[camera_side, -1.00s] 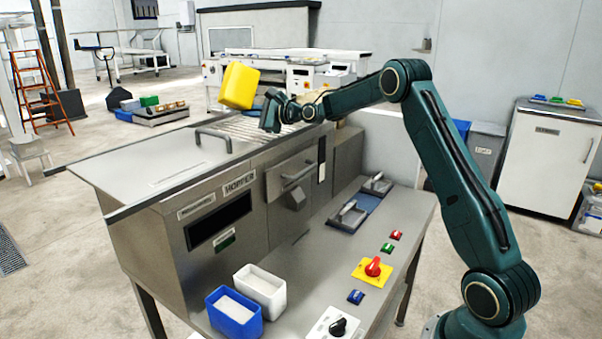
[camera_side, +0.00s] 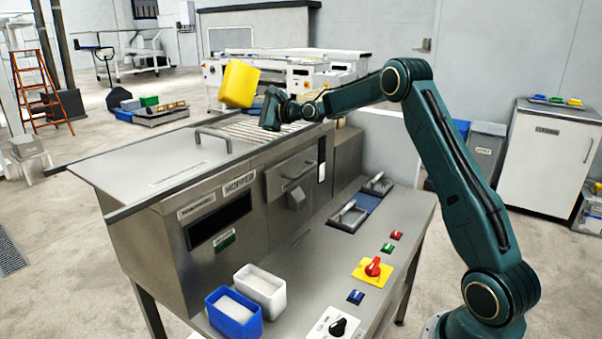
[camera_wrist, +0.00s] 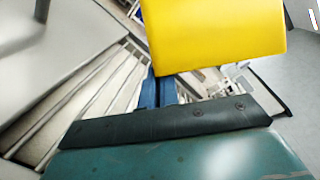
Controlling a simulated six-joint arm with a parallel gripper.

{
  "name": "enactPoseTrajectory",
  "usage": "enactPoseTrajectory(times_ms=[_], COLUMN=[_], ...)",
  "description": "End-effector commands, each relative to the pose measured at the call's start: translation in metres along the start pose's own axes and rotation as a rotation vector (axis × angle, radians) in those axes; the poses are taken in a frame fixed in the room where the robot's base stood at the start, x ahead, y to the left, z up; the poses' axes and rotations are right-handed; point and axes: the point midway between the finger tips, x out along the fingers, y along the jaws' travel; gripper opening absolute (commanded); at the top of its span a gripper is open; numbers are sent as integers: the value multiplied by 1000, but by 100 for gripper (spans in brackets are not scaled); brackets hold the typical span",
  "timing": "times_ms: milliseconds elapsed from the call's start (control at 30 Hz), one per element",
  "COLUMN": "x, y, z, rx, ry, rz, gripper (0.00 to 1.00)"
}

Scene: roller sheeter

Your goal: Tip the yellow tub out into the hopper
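The yellow tub (camera_side: 239,84) is in the air above the back of the steel machine, tilted a little in the side view. It fills the top of the wrist view (camera_wrist: 215,35). My gripper (camera_side: 262,101) is at the tub's lower right; its blue fingers (camera_wrist: 158,92) reach to the tub and appear shut on it. The fingertips are hidden by the tub. The tub's contents cannot be seen. The hopper (camera_side: 239,183) is the labelled steel box, with a barred grid (camera_side: 252,127) at its top, below and beside the tub.
A flat steel lid (camera_side: 150,165) with a bar handle (camera_side: 212,138) covers the left of the machine top. A white tub (camera_side: 260,290) and a blue tub (camera_side: 233,312) stand on the front shelf. A red knob (camera_side: 373,267) and several buttons are to their right.

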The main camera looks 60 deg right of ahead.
Motion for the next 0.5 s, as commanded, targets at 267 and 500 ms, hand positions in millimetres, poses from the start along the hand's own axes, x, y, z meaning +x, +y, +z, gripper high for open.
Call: enactPoseTrajectory(times_ms=[267,500], x=[-1,0], y=[-7,-5], z=[5,4], rx=[0,0], ry=[-1,0], rz=[0,0], gripper=[0,0])
